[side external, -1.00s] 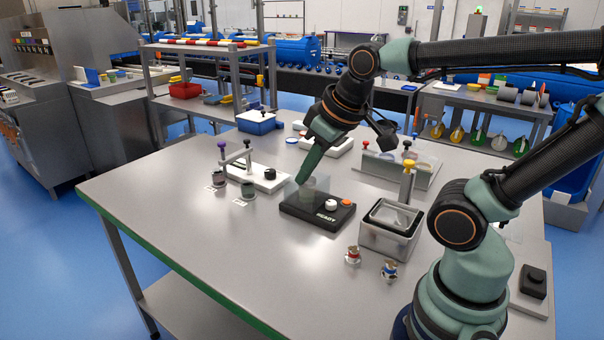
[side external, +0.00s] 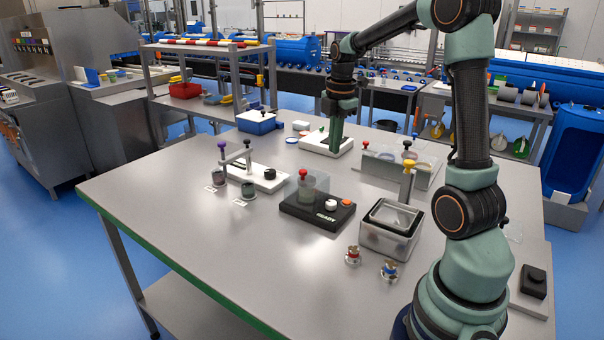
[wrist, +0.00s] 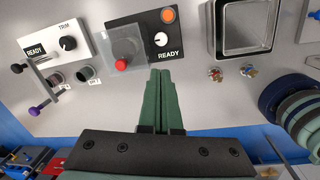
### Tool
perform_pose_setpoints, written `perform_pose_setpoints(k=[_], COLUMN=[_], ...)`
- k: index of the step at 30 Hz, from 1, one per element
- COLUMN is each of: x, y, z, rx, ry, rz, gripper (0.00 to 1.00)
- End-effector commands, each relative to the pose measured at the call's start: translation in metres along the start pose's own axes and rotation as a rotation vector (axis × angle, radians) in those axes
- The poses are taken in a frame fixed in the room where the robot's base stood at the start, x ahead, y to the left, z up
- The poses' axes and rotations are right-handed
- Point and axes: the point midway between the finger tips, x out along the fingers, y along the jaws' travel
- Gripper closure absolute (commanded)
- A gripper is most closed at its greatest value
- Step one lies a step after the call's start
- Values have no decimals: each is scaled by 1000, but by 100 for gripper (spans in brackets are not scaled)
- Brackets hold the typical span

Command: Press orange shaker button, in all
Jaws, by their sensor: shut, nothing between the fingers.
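The black shaker box (side external: 307,215) marked READY stands mid-table. Its round orange button (side external: 346,201) is at one end, and it also shows in the wrist view (wrist: 168,15). A white knob (side external: 330,204) sits beside the button. A clear guard (side external: 317,182) with a red-topped part (side external: 303,173) covers the other end. My gripper (side external: 334,150) is shut and empty, pointing down behind the shaker box, near a white device at the back. In the wrist view its closed fingers (wrist: 161,72) appear below the box, apart from the button.
A white TRIM unit (side external: 262,177) stands left. Two small red- and blue-topped pieces (side external: 390,270) are in front. A grey rack (side external: 395,168) is behind the tub. The front left table is clear.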

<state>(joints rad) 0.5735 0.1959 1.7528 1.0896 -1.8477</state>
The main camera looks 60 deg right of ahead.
Motion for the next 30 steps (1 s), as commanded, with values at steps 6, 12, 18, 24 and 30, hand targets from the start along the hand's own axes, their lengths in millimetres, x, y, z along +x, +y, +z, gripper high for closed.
perform_pose_setpoints(k=[6,12,18,24,30], x=[27,37,38,38,56], y=[4,3,3,3,1], z=[45,61,62,61,61], rx=[-200,-287,-299,-298,-297], ry=[20,34,35,35,36], rz=[-61,-80,-81,-81,-84], gripper=[100,100,100,100,100])
